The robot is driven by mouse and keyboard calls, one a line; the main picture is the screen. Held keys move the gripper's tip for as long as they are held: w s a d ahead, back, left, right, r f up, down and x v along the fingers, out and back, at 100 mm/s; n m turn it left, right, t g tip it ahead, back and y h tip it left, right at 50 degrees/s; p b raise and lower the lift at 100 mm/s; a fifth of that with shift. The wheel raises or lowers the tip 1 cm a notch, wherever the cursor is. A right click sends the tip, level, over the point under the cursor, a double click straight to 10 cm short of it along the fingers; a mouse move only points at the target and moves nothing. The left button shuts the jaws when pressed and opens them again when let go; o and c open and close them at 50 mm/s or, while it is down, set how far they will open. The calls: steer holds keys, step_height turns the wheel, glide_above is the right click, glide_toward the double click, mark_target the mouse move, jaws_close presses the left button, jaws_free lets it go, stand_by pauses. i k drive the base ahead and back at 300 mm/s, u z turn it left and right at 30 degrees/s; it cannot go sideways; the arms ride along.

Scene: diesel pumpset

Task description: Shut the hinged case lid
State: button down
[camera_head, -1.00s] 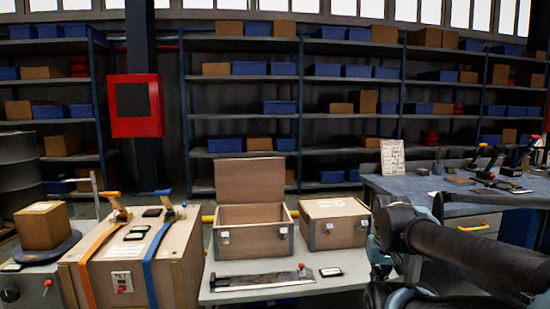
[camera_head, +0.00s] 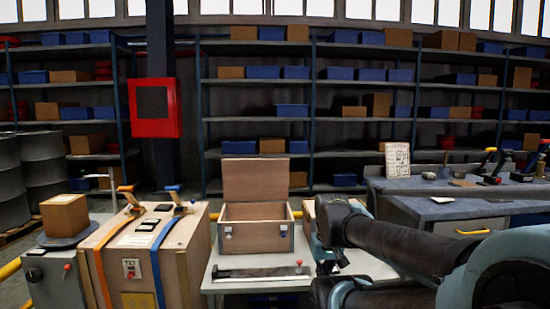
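The open wooden case (camera_head: 257,236) stands on the light table in the middle of the view. Its hinged lid (camera_head: 254,178) stands upright at the back edge, showing its inner face. Metal latches (camera_head: 228,232) are on the front face. My arm reaches in from the right, and its near end (camera_head: 324,252) is just right of the case, apart from the lid. My gripper's fingers cannot be made out there, so whether they are open or shut is unclear.
A second wooden case (camera_head: 309,211) is mostly hidden behind my arm. A flat dark bar (camera_head: 258,272) lies in front of the open case. A strapped crate (camera_head: 133,250) stands left, a workbench (camera_head: 420,208) right. Shelves (camera_head: 225,154) and a red wall box (camera_head: 154,128) are behind.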

mark_target(256, 180)
steer(key=i, duration=1)
